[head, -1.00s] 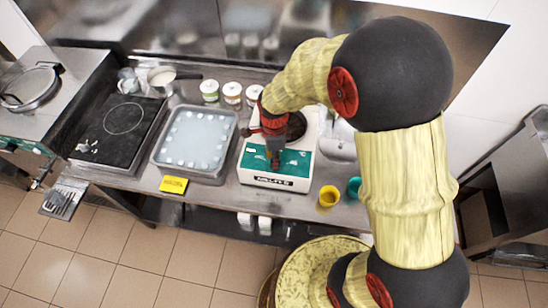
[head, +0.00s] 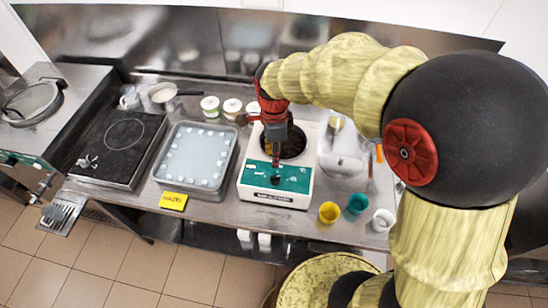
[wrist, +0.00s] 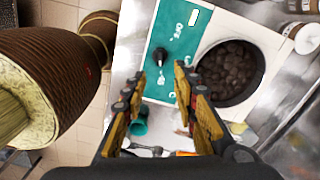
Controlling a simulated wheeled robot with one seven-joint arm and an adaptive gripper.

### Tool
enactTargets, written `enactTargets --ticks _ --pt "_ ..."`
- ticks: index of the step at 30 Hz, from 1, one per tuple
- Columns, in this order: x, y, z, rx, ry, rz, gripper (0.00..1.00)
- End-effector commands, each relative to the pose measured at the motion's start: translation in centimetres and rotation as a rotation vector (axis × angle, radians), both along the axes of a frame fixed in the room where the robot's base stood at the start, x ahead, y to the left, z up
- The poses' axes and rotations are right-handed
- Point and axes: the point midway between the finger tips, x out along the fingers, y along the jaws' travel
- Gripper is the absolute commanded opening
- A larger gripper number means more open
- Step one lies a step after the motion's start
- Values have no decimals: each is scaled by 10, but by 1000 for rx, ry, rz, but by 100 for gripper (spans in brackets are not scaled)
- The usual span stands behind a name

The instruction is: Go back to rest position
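My gripper (head: 276,163) hangs over the front of a white batch freezer (head: 246,165) with a teal control panel (head: 292,178). In the wrist view my gripper (wrist: 160,72) has its two fingers apart with nothing between them. Beyond the fingertips is a black knob (wrist: 160,56) on the teal panel. The freezer's round opening (wrist: 232,70) shows dark brown lumpy contents. I cannot tell the exact gap between fingertips and panel.
Left of the freezer are a metal tray (head: 197,160), a black hob (head: 117,145) and a yellow sign (head: 173,201). Yellow (head: 329,212), teal (head: 357,203) and white (head: 383,219) cups stand to the right. Jars (head: 210,106) stand behind. Tiled floor lies in front.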

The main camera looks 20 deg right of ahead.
Motion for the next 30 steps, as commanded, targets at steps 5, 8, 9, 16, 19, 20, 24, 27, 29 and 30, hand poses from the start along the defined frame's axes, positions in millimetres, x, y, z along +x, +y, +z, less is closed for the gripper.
enactTargets --ticks 5,8,9,16,19,20,24,27,29,30 --pt "0 0 0 0 0 0 29" --pt "0 0 0 0 0 0 29" --pt "0 0 0 0 0 0 29" --pt "0 0 0 0 0 17 29" --pt "0 0 0 0 0 103 29" --pt "0 0 0 0 0 147 29" --pt "-11 -1 -7 2 22 435 29" --pt "-27 -3 -7 6 30 674 29" --pt "-37 -5 -2 6 20 817 29" --pt "-44 -7 0 4 12 910 29"
